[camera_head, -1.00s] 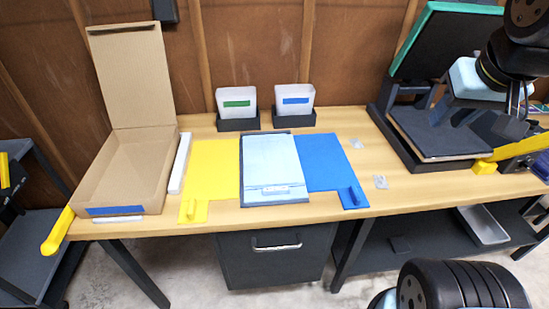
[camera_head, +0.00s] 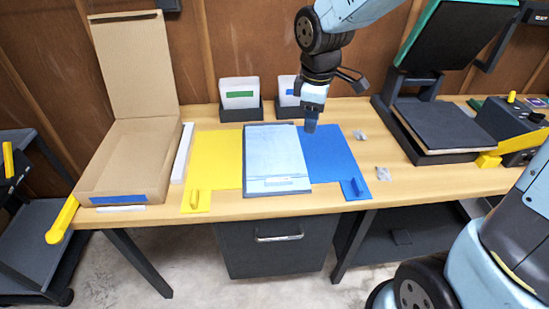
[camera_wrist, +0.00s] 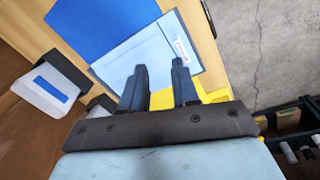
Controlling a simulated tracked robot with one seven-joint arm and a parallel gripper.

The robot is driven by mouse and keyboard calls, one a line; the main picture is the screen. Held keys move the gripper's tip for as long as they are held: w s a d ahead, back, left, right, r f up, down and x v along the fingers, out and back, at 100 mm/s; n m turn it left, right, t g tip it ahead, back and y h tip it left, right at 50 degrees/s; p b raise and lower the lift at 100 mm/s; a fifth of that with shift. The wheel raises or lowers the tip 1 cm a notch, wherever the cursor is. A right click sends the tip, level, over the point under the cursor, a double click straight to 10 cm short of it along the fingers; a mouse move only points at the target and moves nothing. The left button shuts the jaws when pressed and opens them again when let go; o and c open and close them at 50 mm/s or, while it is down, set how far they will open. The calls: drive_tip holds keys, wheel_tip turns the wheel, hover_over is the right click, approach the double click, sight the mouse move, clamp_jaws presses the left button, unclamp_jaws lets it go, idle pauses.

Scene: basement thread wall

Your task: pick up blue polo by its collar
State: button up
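The light blue polo (camera_head: 270,158) lies flat as a rectangle between a yellow and a blue panel on the table. It has a small white patch near its front edge. I cannot make out the collar clearly. The polo also shows beyond my fingers in the wrist view (camera_wrist: 122,66). My gripper (camera_head: 311,129) is above the polo's right edge, where the blue panel (camera_head: 330,160) begins. In the wrist view my gripper (camera_wrist: 159,65) has its two dark fingers apart with nothing between them.
The yellow panel (camera_head: 215,160) lies left of the polo. An open cardboard box (camera_head: 130,165) stands at the left. Two bins, one with a green label (camera_head: 240,100), stand at the back. A dark press (camera_head: 440,130) is at the right. Small clear packets (camera_head: 382,174) lie nearby.

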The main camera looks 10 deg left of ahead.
drive_tip(key=a+f+n+g, duration=0.1)
drive_tip(key=a+f+n, duration=0.3)
drive_tip(key=a+f, duration=0.25)
hover_over(278, 179)
drive_tip(key=f, duration=0.7)
drive_tip(key=shift+w+d+f, duration=0.15)
drive_tip(key=shift+w+f, duration=0.05)
drive_tip(key=shift+f, duration=0.15)
drive_tip(key=shift+s+f, duration=0.2)
drive_tip(key=shift+f, duration=2.45)
clamp_jaws()
